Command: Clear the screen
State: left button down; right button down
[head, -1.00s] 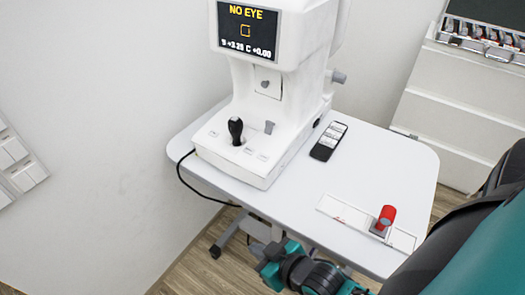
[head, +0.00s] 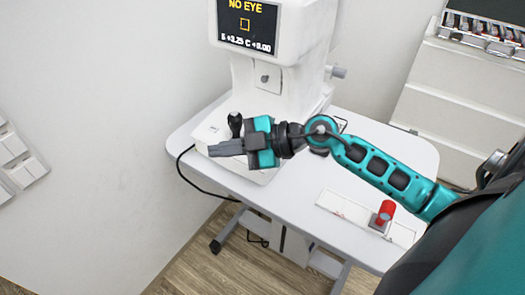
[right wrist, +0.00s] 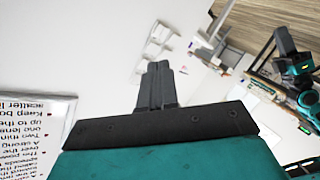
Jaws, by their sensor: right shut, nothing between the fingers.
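The screen (head: 247,25) of the white eye-test machine (head: 300,75) is lit. It reads "NO EYE" above a small yellow square, with a line of white figures below. My right gripper (head: 214,147) is shut and empty, in front of the machine's base in the head view, its fingers pointing left. It hides part of the base and sits just below the black joystick (head: 235,123). Whether it touches the base, I cannot tell. Its shut fingers also show in the right wrist view (right wrist: 157,85). What looks like my left gripper (right wrist: 284,40) shows there, too small to read.
The white table (head: 395,150) carries a flat strip (head: 340,207) with a red cylinder (head: 386,211) at its right. A dark handset is mostly hidden behind my right arm. A lens case (head: 485,32) stands at upper right. A printed sheet (right wrist: 38,135) shows in the right wrist view.

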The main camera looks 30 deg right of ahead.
pick_arm(q)
jog(key=shift+w+r, duration=0.1)
jog(key=shift+w, duration=0.05)
pick_arm(e)
jog(key=w+d+m+g+h, duration=0.1)
jog(key=w+d+m+h, duration=0.1)
jog(key=d+h, duration=0.5)
jog(key=w+d, duration=0.1)
jog(key=d, duration=0.4)
jog(key=shift+w+r+h, duration=0.25)
jog(key=shift+w+h, duration=0.05)
jog(key=shift+w, duration=0.05)
jog(key=shift+a+f, duration=0.1)
